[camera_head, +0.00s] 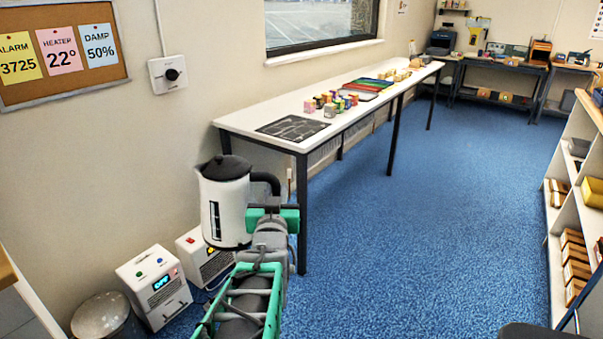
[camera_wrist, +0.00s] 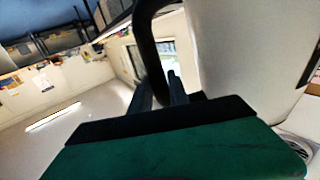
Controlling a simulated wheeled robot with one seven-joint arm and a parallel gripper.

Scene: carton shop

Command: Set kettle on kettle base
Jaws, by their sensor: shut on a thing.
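The kettle (camera_head: 225,205) is white with a black lid, a black bottom rim and a black handle, and it is held upright in the air in the head view. My gripper (camera_head: 268,200) is shut on the kettle's handle at its right side. In the wrist view the black handle (camera_wrist: 146,50) runs down between the fingers of my gripper (camera_wrist: 160,95), and the white kettle body (camera_wrist: 235,60) fills the right side. I cannot make out the kettle base in either view.
A long white table (camera_head: 235,122) with a dark mat (camera_head: 292,128) and several small coloured blocks stands beyond the kettle. Two white boxes with lit displays (camera_head: 155,287) and a bin (camera_head: 100,316) are on the floor at lower left. Shelves (camera_head: 560,195) line the right; blue floor between is clear.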

